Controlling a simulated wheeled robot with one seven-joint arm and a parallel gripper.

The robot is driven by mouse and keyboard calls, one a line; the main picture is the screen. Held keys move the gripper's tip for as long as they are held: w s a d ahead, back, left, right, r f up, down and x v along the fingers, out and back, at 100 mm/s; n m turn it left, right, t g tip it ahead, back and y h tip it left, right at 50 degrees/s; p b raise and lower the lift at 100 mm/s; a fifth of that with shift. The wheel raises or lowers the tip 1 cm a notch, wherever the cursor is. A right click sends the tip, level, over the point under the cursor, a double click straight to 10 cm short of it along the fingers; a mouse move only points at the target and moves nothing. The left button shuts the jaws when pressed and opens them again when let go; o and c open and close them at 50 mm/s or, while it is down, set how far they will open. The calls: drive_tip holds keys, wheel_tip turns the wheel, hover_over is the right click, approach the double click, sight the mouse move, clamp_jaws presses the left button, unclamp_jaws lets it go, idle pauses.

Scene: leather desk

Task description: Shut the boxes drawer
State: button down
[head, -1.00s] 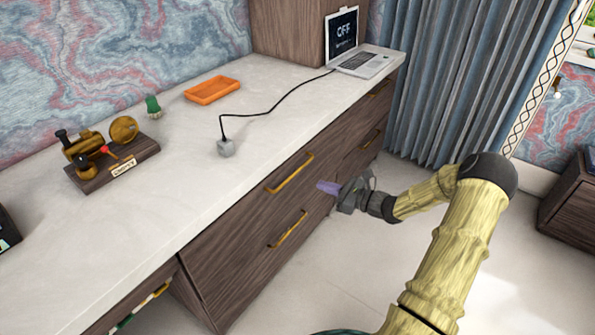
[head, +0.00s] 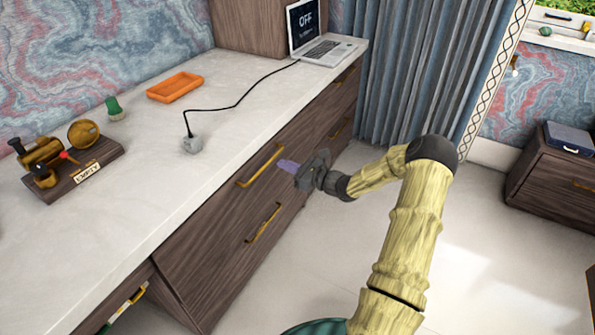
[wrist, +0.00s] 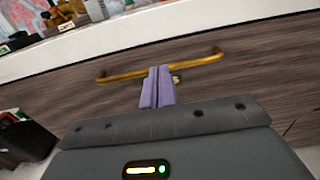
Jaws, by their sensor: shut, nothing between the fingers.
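The desk's dark wood front has drawers with gold handles. The upper near drawer (head: 225,205) has a long gold handle (head: 260,166), which also spans the wrist view (wrist: 205,60). A small label (wrist: 177,79) beside my fingertips is mostly hidden, so its word cannot be read. My gripper (head: 286,165) has its purple fingers shut together and empty. It points at this drawer front, just right of the handle in the head view. In the wrist view my fingertips (wrist: 158,70) overlap the handle's middle. Whether they touch the front, and how far the drawer stands out, I cannot tell.
A lower drawer handle (head: 263,224) sits below, with more handles farther right. The white desktop (head: 225,120) holds a laptop (head: 318,42), an orange tray (head: 174,86), a corded grey block (head: 191,144) and a brass model (head: 65,155). Floor (head: 300,265) is clear in front.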

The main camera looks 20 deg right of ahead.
drive_tip(key=b+x, duration=0.1)
drive_tip(key=x, duration=0.4)
drive_tip(key=shift+w+a+f, duration=0.1)
drive_tip(key=shift+w+a, duration=0.15)
drive_tip(key=shift+w, duration=0.1)
drive_tip(key=shift+w+a, duration=0.45)
drive_tip(key=shift+w, duration=0.15)
drive_tip(key=x, duration=0.2)
drive_tip(key=shift+w+a, duration=0.15)
drive_tip(key=shift+w, duration=0.05)
drive_tip(key=shift+w+a+r, duration=0.15)
drive_tip(key=shift+r, duration=0.15)
drive_tip(key=shift+a+r, duration=0.1)
drive_tip(key=shift+a, duration=0.05)
drive_tip(key=shift+d+p, duration=0.3)
drive_tip(key=shift+d, duration=0.15)
drive_tip(key=p, duration=0.3)
approach(259, 153)
drive_tip(key=v, duration=0.4)
drive_tip(key=shift+s+d+f, duration=0.25)
drive_tip(key=shift+s, duration=0.1)
